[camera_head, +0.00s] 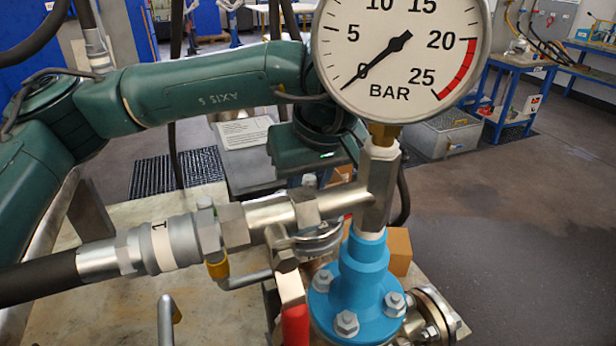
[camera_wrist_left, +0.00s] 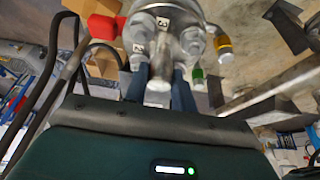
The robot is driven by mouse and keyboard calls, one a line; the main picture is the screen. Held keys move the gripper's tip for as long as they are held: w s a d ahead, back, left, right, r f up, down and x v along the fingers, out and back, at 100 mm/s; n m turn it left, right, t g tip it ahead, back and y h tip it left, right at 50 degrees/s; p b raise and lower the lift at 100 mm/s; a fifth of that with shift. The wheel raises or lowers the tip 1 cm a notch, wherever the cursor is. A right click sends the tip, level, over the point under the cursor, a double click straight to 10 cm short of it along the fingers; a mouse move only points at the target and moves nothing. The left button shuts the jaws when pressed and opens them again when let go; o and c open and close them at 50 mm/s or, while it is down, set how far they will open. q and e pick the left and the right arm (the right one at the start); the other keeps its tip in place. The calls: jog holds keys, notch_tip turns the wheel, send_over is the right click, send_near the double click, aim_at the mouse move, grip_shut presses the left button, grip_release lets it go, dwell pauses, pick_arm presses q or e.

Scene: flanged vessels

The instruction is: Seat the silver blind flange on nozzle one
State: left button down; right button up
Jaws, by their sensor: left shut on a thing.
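My left gripper (camera_wrist_left: 158,82) has its two blue-grey fingers shut on a silver stem (camera_wrist_left: 157,95), which looks to be part of the silver blind flange. Beyond the fingers is a round silver bolted part (camera_wrist_left: 168,25) with white tags reading 3 and 2; I cannot tell whether the held piece touches it. In the head view the gripper and the held piece are hidden behind the gauge fittings. A silver bolted flange (camera_head: 432,312) shows at lower right. Nozzle one cannot be told for certain. My right gripper is not in view.
A pressure gauge (camera_head: 398,48) stands on a silver tee (camera_head: 377,185) above a blue bolted flange (camera_head: 352,290). A hose (camera_head: 55,277) with a tag reading 1 joins from the left. A red-handled lever (camera_head: 294,318) and a cardboard box (camera_head: 398,250) are close by.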

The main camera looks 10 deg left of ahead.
pick_arm(q)
jog(key=shift+s+d+r, duration=0.1)
jog(key=shift+r, duration=0.05)
dwell(0.6)
jog(key=shift+f+b, duration=0.2)
jog(key=shift+b, duration=0.35)
dwell(0.4)
jog(key=c, duration=0.6)
grip_release()
jog(key=shift+s+f, duration=0.1)
jog(key=shift+f, duration=0.05)
jog(key=shift+r+p, duration=2.1)
jog(key=shift+r, duration=1.45)
